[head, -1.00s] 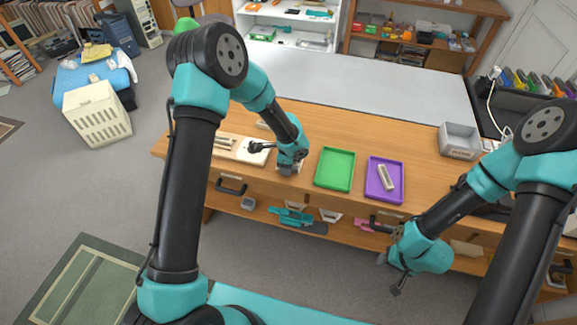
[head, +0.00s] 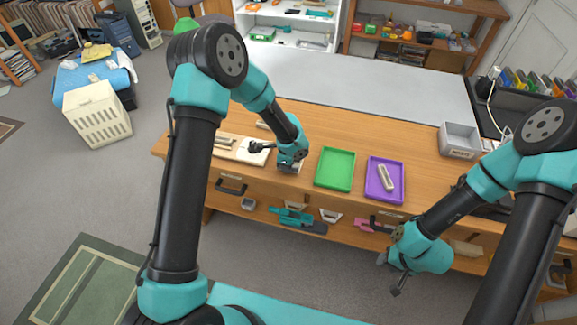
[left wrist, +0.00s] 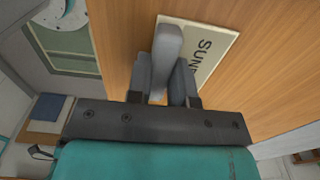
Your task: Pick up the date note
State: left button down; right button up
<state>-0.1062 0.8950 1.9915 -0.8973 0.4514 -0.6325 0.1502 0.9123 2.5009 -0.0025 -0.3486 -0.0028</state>
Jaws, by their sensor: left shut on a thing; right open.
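My left gripper (head: 287,168) is low over the table's front edge, left of the green tray. In the left wrist view its jaws (left wrist: 162,92) are shut on a light grey bar (left wrist: 168,45). A cream paper note (left wrist: 214,48) with large dark letters, reading "SUN" and partly hidden, lies on the wood beside and partly behind the bar. I cannot tell whether the bar touches it. My right gripper (head: 391,278) is open and empty, in front of the table and below its top.
A green tray (head: 335,168) is empty. A purple tray (head: 371,191) holds a grey bar (head: 386,178). A white board (head: 240,156) with items lies left of my left gripper. A grey bin (head: 460,139) stands at right. The table's back is clear.

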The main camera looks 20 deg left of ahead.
dwell(0.3)
pick_arm(q)
jog(key=shift+r, duration=0.6)
jog(key=shift+s+r, duration=0.25)
jog(key=shift+r, duration=0.95)
jog(key=s+d+r, duration=0.1)
jog(key=s+d, duration=0.3)
jog(key=s, duration=1.1)
jog(key=shift+d+r, duration=0.2)
jog(key=shift+w, duration=0.1)
